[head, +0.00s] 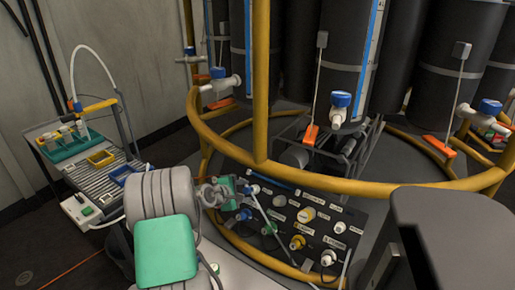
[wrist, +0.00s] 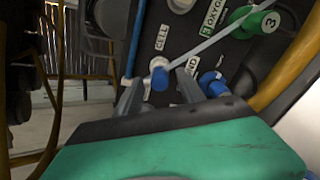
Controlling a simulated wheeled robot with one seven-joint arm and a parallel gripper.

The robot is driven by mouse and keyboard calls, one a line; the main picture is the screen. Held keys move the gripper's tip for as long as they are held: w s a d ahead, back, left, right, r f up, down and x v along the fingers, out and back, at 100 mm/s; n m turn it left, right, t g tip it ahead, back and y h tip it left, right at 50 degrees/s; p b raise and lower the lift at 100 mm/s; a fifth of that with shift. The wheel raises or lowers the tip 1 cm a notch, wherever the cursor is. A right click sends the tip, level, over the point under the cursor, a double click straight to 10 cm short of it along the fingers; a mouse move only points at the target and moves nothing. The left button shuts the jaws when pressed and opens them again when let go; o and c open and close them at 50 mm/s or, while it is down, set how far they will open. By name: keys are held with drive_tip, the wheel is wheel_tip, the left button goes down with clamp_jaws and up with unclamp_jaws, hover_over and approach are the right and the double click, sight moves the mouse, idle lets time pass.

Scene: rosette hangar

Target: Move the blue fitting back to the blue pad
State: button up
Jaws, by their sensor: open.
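My gripper (wrist: 160,82) is open in the wrist view, its two grey fingers pointing at the dark panel. A blue fitting (wrist: 159,77) with a pale top shows between the fingertips, with gaps at both sides. I cannot tell how deep it sits between them. A second blue fitting (wrist: 213,84) is just right of the right finger. In the head view, my arm partly covers the panel's left end, and a small blue fitting (head: 245,214) shows there. I cannot make out a blue pad for certain in either view.
The panel (head: 285,250) carries several white, yellow and green fittings. A green knob (wrist: 262,22) marked 3 is at the upper right. A yellow rail (head: 340,184) curves around the panel and black cylinders. A side cart (head: 97,178) with small bins stands left.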

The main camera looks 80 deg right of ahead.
drive_tip(key=shift+x, duration=0.75)
drive_tip(key=shift+p, duration=0.3)
idle(0.5)
clamp_jaws()
idle(0.5)
idle(1.0)
drive_tip(key=shift+w+a+r, duration=0.1)
drive_tip(key=shift+r, duration=0.05)
